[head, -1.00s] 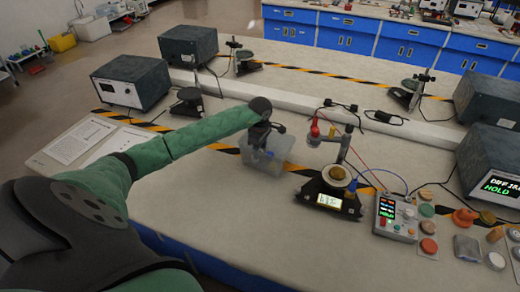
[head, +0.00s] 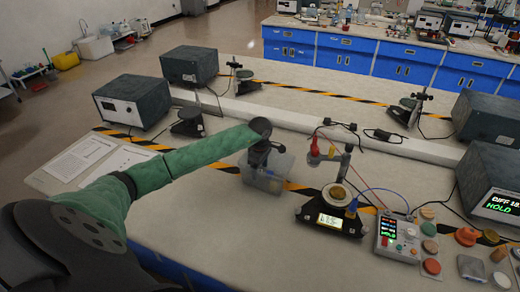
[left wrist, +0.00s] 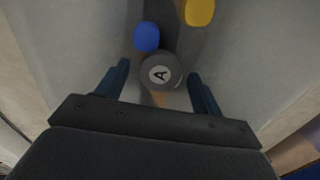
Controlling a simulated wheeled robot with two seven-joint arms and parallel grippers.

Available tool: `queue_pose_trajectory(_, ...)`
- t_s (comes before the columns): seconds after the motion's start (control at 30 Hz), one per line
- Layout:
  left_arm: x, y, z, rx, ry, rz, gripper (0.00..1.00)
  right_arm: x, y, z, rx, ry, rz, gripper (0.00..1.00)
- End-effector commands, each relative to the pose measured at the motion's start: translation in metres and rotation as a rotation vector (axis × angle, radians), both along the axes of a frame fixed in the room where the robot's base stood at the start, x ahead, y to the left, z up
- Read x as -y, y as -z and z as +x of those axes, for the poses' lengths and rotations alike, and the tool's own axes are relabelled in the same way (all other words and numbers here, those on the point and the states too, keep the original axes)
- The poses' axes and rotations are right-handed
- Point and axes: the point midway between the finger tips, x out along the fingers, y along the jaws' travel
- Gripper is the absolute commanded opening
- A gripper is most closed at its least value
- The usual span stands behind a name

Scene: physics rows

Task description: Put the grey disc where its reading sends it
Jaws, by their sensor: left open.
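The grey disc (left wrist: 161,72), marked with a letter A, lies in a translucent bin, seen in the left wrist view. My left gripper (left wrist: 160,84) is open, its two fingers on either side of the disc, with visible gaps to both. In the head view my left gripper (head: 259,160) reaches down into the bin (head: 270,184); the disc cannot be made out there. A black instrument (head: 331,218) with a lit display and a brownish round piece on top stands right of the bin. Its digits are too small to read surely. My right gripper is out of view.
Beside the disc are a blue piece (left wrist: 147,37) and a yellow piece (left wrist: 200,11). A button box (head: 397,237) and several coloured round pieces stand at the right. A dark meter (head: 490,185) shows HOLD. The bench front left of the instrument is clear.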

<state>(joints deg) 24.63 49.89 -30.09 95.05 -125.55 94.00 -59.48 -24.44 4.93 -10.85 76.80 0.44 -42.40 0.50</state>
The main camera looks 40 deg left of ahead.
Motion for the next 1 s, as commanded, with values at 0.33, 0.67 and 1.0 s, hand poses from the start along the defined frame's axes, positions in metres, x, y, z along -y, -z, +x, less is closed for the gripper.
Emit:
queue_pose_trajectory(0.33,0.000,-0.009,0.001,0.001,0.000,0.000,0.67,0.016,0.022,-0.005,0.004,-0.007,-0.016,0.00)
queue_pose_trajectory(0.67,0.000,-0.028,0.001,0.002,0.000,0.001,0.67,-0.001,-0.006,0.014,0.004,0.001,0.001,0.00)
queue_pose_trajectory(1.0,-0.001,-0.066,0.002,0.004,0.000,0.001,0.67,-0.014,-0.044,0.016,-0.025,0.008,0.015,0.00)
